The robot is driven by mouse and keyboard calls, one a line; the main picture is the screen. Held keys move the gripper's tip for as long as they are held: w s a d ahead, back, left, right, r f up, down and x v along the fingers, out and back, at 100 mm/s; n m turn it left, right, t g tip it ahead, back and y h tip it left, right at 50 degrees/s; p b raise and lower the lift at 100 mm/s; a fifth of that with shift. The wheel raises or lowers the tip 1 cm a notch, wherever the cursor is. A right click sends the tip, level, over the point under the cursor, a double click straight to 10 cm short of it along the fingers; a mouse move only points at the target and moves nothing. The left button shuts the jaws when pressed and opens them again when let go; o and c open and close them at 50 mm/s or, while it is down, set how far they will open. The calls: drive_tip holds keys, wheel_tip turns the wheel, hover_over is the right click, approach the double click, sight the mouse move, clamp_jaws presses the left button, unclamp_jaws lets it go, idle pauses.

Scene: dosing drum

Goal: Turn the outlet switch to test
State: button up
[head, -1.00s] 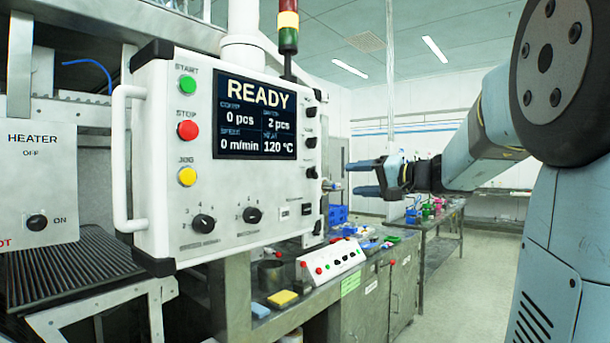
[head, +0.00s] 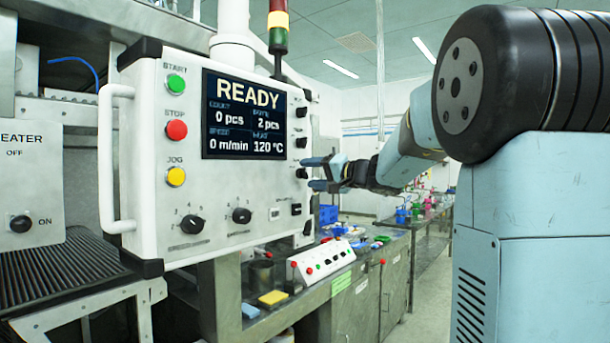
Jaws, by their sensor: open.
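One is an upper knob (head: 301,112), one a middle knob (head: 301,144), and one a knob at jaw height (head: 301,173). Their labels are too small to read, so I cannot tell which is the outlet switch or where it points. My gripper (head: 312,173) is open, its two fingers pointing left at the knob at jaw height, one above and one below. I cannot tell whether they touch it.
The box front has a READY screen (head: 255,117), coloured buttons, two rotary knobs and a white handle (head: 105,160). Below right, a bench (head: 345,305) holds a small button box (head: 322,262) and sponges. A heater panel (head: 30,180) stands at left. Open floor lies at the right.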

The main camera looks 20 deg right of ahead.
drive_tip(key=shift+w+a, duration=0.45)
drive_tip(key=shift+w, duration=0.15)
